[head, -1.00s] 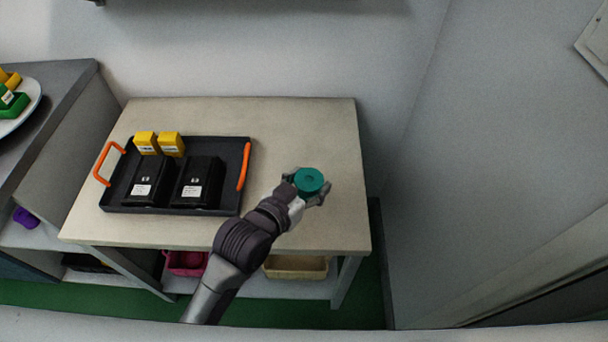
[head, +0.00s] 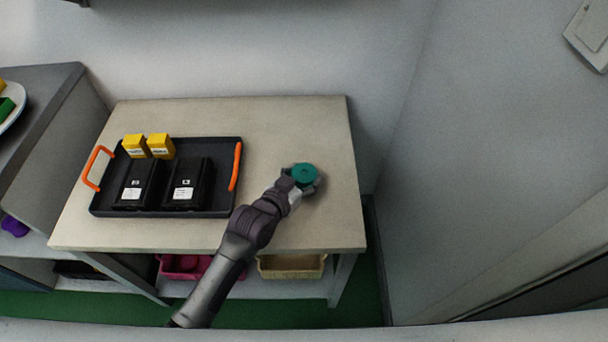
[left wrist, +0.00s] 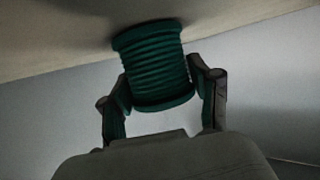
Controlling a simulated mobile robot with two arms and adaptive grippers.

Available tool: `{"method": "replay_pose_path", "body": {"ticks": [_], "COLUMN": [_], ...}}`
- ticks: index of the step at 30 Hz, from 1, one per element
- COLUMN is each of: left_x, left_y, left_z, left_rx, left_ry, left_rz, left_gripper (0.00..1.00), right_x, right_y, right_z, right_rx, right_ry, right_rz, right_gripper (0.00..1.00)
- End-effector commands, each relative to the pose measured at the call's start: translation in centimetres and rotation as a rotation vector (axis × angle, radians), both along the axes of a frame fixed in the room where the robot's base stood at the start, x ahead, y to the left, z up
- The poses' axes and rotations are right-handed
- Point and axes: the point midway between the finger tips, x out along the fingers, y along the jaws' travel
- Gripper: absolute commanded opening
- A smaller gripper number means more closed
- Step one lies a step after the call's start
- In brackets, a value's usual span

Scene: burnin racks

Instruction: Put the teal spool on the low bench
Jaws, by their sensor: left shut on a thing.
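The teal spool (head: 304,174) is in my left gripper (head: 301,182), over the right part of the low bench (head: 290,125) in the head view. In the left wrist view the spool (left wrist: 155,66) stands between the two fingers of my left gripper (left wrist: 162,105), which is shut on it. The spool's far end is at or very close to the pale bench surface (left wrist: 60,40); I cannot tell whether it touches. My right gripper is not in view.
A black tray (head: 224,150) with orange handles holds two black battery packs and two yellow blocks on the bench's left part. A pink bin (head: 180,268) and a tan basket (head: 290,268) sit below. Bench top around the spool is clear.

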Motion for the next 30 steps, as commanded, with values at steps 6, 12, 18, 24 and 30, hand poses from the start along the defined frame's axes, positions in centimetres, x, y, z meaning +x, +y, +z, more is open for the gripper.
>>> {"method": "replay_pose_path", "body": {"ticks": [6, 12, 18, 24, 30], "left_x": [0.0, 0.0, 0.0, -1.3, -4.7], "left_y": [0.0, 0.0, 0.0, 0.8, 2.9], "left_z": [-0.3, -0.3, -0.2, 0.5, 1.9], "left_rx": [0.001, 0.001, 0.0, 0.002, 0.003], "left_ry": [0.001, 0.001, 0.0, 0.001, 0.001], "left_rz": [0.0, 0.0, 0.0, 0.001, 0.0], "left_gripper": [0.7, 0.87, 0.87, 0.87, 0.87], "right_x": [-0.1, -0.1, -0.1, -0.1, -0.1], "right_y": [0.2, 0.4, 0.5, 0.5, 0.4], "right_z": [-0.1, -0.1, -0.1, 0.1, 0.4], "right_rx": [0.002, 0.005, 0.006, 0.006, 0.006], "right_ry": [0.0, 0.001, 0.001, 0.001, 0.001], "right_rz": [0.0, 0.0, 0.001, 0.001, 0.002], "right_gripper": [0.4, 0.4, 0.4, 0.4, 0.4]}}
